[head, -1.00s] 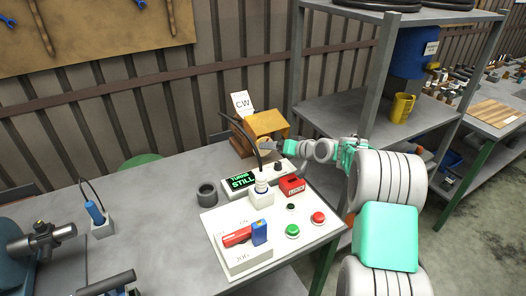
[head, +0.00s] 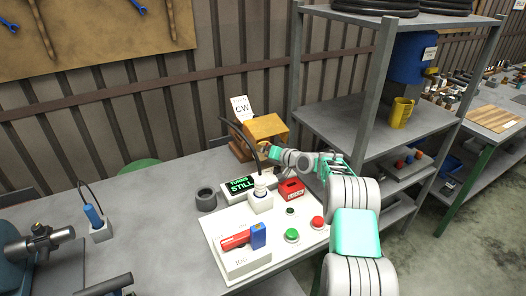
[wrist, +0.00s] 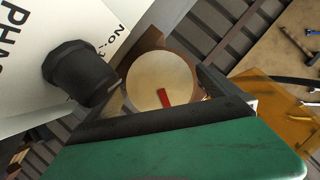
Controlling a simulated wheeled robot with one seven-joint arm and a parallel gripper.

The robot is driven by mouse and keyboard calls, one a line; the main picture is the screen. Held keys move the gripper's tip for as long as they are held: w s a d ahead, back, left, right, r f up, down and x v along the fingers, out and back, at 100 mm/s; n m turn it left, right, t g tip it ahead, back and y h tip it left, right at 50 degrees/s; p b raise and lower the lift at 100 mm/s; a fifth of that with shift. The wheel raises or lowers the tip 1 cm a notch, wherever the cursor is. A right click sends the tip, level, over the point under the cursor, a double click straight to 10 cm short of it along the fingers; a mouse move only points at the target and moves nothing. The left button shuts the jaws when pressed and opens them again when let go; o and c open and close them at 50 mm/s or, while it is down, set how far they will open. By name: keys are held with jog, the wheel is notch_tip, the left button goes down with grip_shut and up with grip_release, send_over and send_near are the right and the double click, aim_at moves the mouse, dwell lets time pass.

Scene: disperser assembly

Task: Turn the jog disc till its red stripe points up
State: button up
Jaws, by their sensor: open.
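The jog disc (wrist: 158,72) is a round beige face in the wrist view. Its short red stripe (wrist: 165,97) lies below the disc's centre and points down and slightly right in that tilted picture. My gripper (wrist: 160,92) is open, with its dark fingers reaching up on either side of the disc's lower part; I cannot tell whether they touch it. In the head view my gripper (head: 268,152) is at the front of the yellow-topped wooden housing (head: 265,128), and the disc is too small and covered to make out clearly.
A black knob (wrist: 80,75) on a white lettered panel (wrist: 30,40) stands close to the left of my fingers. In the head view the display box (head: 240,185), white post (head: 261,198) and red block (head: 291,188) are near the arm. The shelf (head: 350,125) rises right of it.

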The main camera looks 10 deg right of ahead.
jog(key=shift+c, duration=0.3)
jog(key=c, duration=1.3)
jog(key=shift+o, duration=0.2)
jog(key=n+b, duration=0.1)
jog(key=b, duration=0.3)
jog(key=shift+f+h, duration=0.4)
jog(key=shift+a+n+h+b, duration=0.1)
jog(key=shift+n+h+b, duration=0.2)
jog(key=shift+n+b, duration=0.5)
jog(key=shift+r+n+h+b, duration=0.3)
jog(key=shift+r+b, duration=0.05)
jog(key=shift+b, duration=0.45)
jog(key=o, duration=1.3)
